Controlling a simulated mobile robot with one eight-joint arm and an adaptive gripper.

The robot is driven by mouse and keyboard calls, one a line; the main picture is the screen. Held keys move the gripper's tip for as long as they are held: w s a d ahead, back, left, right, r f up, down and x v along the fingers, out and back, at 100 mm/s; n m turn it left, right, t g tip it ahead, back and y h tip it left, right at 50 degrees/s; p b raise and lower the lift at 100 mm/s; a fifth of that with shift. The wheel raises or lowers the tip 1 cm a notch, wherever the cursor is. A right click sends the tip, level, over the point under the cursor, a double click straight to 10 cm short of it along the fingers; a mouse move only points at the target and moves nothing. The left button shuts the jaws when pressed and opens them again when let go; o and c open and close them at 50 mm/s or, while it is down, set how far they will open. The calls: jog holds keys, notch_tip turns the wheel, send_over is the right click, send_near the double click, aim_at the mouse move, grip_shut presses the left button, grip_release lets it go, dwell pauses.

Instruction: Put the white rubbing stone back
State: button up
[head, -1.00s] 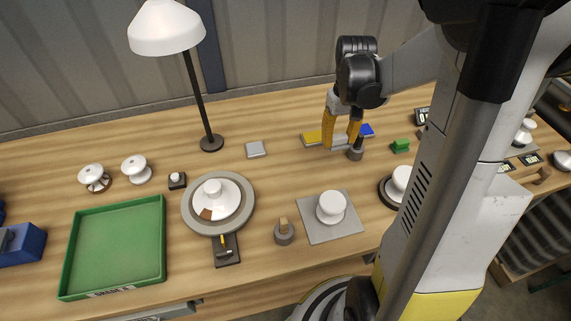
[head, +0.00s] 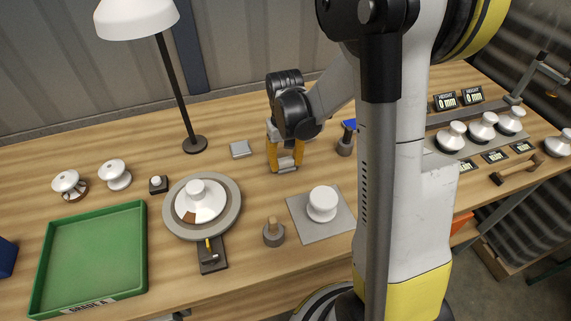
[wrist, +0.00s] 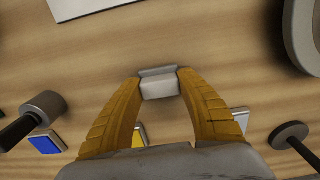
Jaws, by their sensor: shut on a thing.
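The white rubbing stone (head: 288,165) is a small pale block between the fingertips of my gripper (head: 286,161). In the wrist view, my gripper (wrist: 160,84) is shut on the stone (wrist: 160,86), with yellow fingers on both sides of it. The stone is over bare wood; its exact height above the table is unclear. A flat light-grey pad (head: 241,149) lies left of my gripper, and its top is empty. A blue pad (wrist: 46,142) and a yellow pad (wrist: 138,137) lie behind my gripper, partly hidden by it and my arm.
A dark-based peg (head: 345,140) stands to the right and a lamp base (head: 195,145) to the left. In front are a white insulator (head: 322,203) on a grey plate, a wooden-handled tool (head: 273,234) and a turntable (head: 233,216). A green tray (head: 140,262) is front left.

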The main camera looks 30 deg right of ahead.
aim_at(285, 160)
jog(key=shift+s+r, duration=0.1)
jog(key=o, duration=1.3)
notch_tip(285, 160, up, 12)
jog(key=p, duration=0.4)
jog(key=shift+s+a+r+n+t, duration=0.35)
jog(key=shift+s+a+r+t, duration=1.05)
jog(key=shift+s, duration=0.75)
jog(key=shift+s+a+r+n+t, duration=0.4)
jog(key=shift+s+a+r+t, duration=0.6)
jog(key=shift+s+a+r, duration=0.85)
jog(key=shift+s+a+r+n+t, duration=0.35)
jog(key=shift+s+a+r+t, duration=1.15)
jog(key=shift+s, duration=0.95)
